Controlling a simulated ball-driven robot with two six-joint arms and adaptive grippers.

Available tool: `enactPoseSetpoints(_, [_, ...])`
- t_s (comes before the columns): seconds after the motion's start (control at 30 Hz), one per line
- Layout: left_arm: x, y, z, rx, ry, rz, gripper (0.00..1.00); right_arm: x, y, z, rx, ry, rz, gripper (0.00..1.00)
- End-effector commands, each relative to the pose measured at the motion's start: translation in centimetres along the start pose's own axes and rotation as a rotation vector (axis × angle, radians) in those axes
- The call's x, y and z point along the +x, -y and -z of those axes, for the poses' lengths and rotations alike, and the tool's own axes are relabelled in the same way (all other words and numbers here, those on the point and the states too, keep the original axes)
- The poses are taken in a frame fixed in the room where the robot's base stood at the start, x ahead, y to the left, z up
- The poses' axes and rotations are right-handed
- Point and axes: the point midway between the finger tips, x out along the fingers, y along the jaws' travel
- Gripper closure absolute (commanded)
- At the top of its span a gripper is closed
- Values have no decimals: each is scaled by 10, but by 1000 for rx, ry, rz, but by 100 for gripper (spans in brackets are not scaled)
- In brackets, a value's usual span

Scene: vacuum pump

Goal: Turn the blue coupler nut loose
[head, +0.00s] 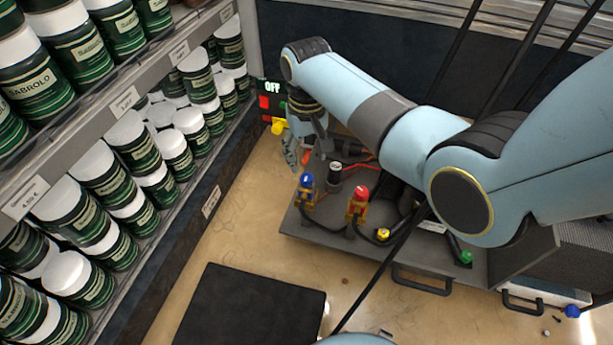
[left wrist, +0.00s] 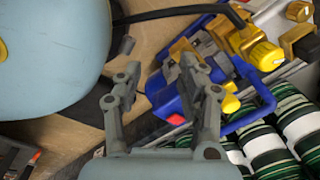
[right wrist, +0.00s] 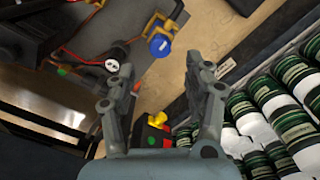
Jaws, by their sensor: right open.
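The blue coupler nut (head: 306,180) sits on a yellow fitting at the left end of the dark grey pump board. It also shows in the right wrist view (right wrist: 159,45), ahead of the fingers. My right gripper (head: 307,148) is open and empty, pointing down behind and above the nut, apart from it. Its spread fingers show in the right wrist view (right wrist: 160,68). My left gripper (left wrist: 160,66) is open and empty in the left wrist view, over a blue frame or crate (left wrist: 262,112) with yellow parts. I cannot make it out in the head view.
A red cap (head: 361,194), a black-and-white gauge (head: 335,172) and a green cap (head: 466,257) are on the board. An OFF switch box (head: 271,100) with a yellow knob stands behind. Shelves of jars (head: 75,205) line the left. A black mat (head: 252,305) lies in front.

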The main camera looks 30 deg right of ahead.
Motion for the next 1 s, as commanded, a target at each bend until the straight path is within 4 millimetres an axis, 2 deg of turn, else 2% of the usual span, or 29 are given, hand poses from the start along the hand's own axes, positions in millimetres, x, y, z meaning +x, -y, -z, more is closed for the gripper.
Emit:
enactPoseSetpoints(0.03, [-4, -2, 7, 2, -3, -1, 60, 11, 0, -1, 0, 3, 0, 48])
enactPoseSetpoints(0.3, [-48, -8, 42, 7, -17, -7, 60, 42, 0, 0, -1, 1, 0, 48])
enactPoseSetpoints(0.5, [-75, -11, 57, 9, -32, -12, 60, 62, 0, -1, -1, 2, 0, 48])
enactPoseSetpoints(0.7, [-89, -12, 64, 9, -42, -15, 60, 68, 0, 0, -1, -1, 0, 48])
enactPoseSetpoints(1.0, [-91, -12, 65, 9, -44, -15, 60, 68, 0, 0, -1, -2, 0, 49])
